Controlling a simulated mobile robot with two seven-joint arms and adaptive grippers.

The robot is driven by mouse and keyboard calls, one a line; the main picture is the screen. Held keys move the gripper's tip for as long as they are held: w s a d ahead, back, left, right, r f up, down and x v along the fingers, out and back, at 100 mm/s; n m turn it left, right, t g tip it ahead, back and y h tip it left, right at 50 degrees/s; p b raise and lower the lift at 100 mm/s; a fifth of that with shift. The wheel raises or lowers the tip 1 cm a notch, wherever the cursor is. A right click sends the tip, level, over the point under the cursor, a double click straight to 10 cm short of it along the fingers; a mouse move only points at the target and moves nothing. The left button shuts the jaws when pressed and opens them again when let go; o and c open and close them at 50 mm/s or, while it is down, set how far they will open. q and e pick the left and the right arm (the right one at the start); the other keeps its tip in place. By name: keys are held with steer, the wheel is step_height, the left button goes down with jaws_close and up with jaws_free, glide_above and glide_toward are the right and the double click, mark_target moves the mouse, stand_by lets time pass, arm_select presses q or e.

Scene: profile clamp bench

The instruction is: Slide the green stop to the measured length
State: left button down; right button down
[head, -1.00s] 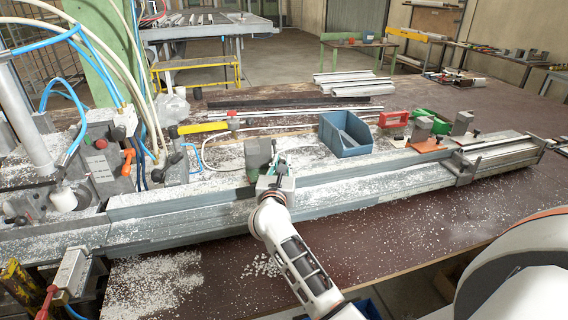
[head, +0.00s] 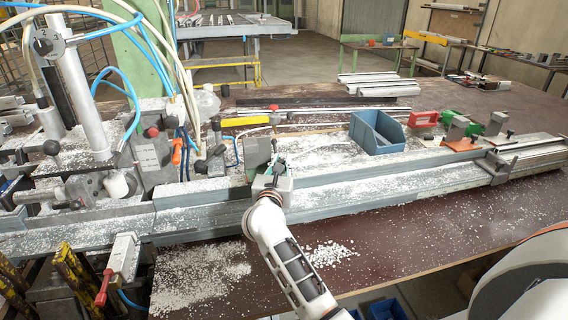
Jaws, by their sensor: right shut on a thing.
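The green stop (head: 258,150) stands on the long grey profile rail (head: 350,192), left of the blue bin. My right gripper (head: 274,174) is at the front of the stop and shut on it. The fingertips are partly hidden by the gripper's own body, so the exact contact is hard to see. My left gripper is not in view.
White chips cover the rail and the bench (head: 420,228). A clamp unit (head: 152,155) with hoses stands left of the stop. A blue bin (head: 377,133) sits behind the rail. An end block (head: 494,168) is at the rail's right part.

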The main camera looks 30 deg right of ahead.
steer(key=shift+a, duration=0.25)
steer(key=c, duration=2.2)
jaws_free()
steer(key=v, duration=0.7)
steer(key=shift+s+a, duration=0.15)
